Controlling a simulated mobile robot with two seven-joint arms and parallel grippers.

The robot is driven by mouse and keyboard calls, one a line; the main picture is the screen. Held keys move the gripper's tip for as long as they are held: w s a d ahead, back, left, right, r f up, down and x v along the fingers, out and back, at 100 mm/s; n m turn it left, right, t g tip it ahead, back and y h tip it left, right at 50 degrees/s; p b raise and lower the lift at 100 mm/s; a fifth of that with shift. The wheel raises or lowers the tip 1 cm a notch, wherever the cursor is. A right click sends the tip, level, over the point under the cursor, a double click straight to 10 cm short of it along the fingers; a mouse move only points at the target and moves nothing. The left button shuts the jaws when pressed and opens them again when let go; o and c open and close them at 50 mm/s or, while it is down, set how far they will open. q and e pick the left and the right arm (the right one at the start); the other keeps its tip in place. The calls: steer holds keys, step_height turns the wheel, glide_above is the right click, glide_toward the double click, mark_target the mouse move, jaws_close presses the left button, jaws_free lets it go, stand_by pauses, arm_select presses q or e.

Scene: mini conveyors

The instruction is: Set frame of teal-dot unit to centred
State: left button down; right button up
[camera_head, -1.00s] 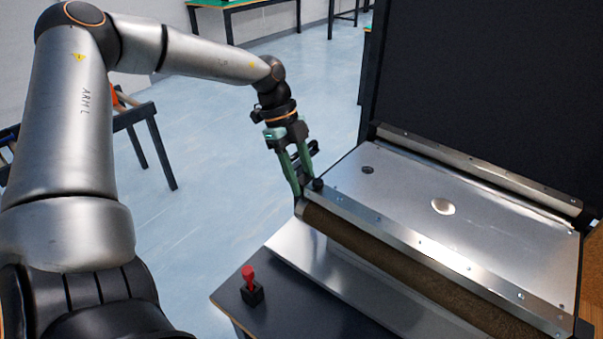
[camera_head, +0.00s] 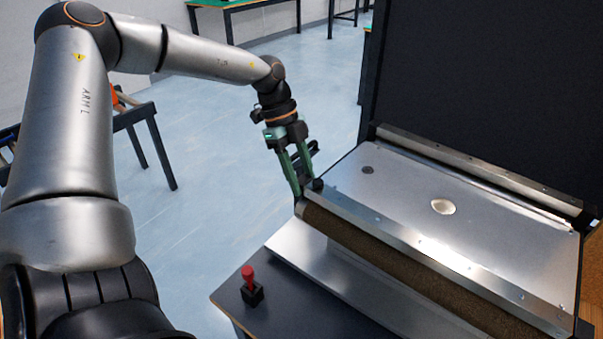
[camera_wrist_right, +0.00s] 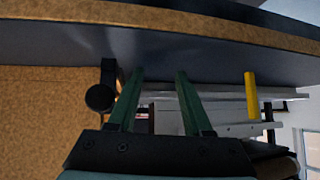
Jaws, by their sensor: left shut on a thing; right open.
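The conveyor unit (camera_head: 410,185) has a flat metal top plate, metal side rails and a brown belt edge along the front. No teal dot shows on it. My left gripper (camera_head: 306,188) points down at the unit's left corner, its green fingers shut on a small dark knob (camera_head: 318,184). The fingers hide part of that knob. In the right wrist view, my right gripper (camera_wrist_right: 160,74) has its two green fingers apart, with nothing between them. It is below a dark, brown-edged surface. My right gripper does not show in the head view.
A red-topped switch (camera_head: 249,280) stands on the dark table (camera_head: 290,308) in front of the unit. A tall black panel (camera_head: 480,80) rises behind the unit. In the right wrist view, a yellow post (camera_wrist_right: 251,95) and a black round knob (camera_wrist_right: 100,98) flank the fingers.

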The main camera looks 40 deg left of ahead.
arm_select(q)
steer(key=shift+s+d, duration=0.4)
steer(key=shift+s, duration=0.15)
steer(key=shift+c, duration=2)
jaws_free()
steer(key=v, duration=1.2)
steer(key=shift+r+p, duration=0.3)
steer(key=shift+p, duration=0.15)
arm_select(e)
steer(key=shift+s+d+r, duration=0.1)
steer(key=shift+d+r, duration=0.15)
steer(key=shift+d, duration=0.05)
arm_select(q)
steer(key=shift+s, duration=0.1)
